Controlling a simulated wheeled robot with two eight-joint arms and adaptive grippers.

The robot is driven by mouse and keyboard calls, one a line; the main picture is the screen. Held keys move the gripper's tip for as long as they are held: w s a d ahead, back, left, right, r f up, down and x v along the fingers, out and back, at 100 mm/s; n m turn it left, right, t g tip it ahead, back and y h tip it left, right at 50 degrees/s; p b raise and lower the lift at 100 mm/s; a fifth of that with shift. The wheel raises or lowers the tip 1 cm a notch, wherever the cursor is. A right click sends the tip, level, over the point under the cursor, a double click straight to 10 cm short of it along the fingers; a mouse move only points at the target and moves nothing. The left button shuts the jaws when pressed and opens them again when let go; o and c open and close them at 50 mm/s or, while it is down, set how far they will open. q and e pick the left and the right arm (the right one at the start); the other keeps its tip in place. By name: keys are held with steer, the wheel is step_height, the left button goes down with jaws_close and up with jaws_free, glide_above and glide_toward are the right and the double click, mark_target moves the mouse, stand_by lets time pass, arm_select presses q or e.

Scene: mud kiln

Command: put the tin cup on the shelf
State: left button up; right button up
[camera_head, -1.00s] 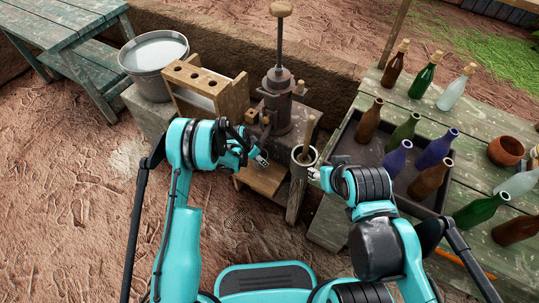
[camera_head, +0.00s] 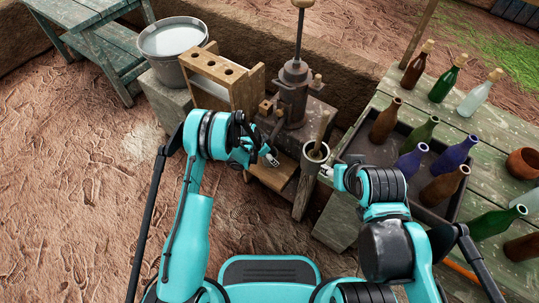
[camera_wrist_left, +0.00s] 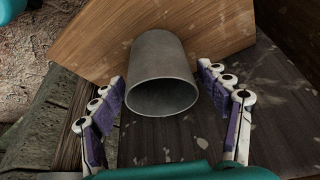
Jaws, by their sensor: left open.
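In the left wrist view a grey tin cup (camera_wrist_left: 163,72) sits between the two fingers of my left gripper (camera_wrist_left: 165,108), its dark mouth facing the camera. The fingers are open, one on each side, with a visible gap to the cup. In the head view my left gripper (camera_head: 268,160) is just above a low light-wood board (camera_head: 277,175); I cannot make out the cup there. I cannot tell which surface is the shelf.
A wooden rack with holes (camera_head: 215,68) and a metal press (camera_head: 293,90) stand behind my left gripper. A bucket (camera_head: 172,45) is at the back left. On the right, a green table (camera_head: 345,215) holds a dark tray and several bottles. The dirt ground at left is clear.

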arm_select(q)
steer(key=s+a+r+n+t+y+p, duration=0.15)
steer(key=s+a+r, duration=0.25)
steer(key=r, duration=0.8)
steer(key=s+a+r+n+p, duration=0.1)
steer(key=s+a+r+n, duration=0.25)
steer(key=r, duration=0.85)
steer(key=s+a+r+n+t+p, duration=0.1)
steer(key=s+a+r+p, duration=0.2)
steer(key=r, duration=0.9)
steer(key=s+a+r+n+t+y, duration=0.1)
steer(key=s+a+r+n, duration=0.2)
steer(key=s, duration=0.6)
steer(key=s+a+r+n+t+y+b, duration=0.1)
steer(key=s+a+r+n, duration=0.1)
steer(key=s, duration=0.6)
steer(key=shift+s+a+r+n, duration=0.4)
steer(key=shift+a+r, duration=0.1)
steer(key=shift+a, duration=0.65)
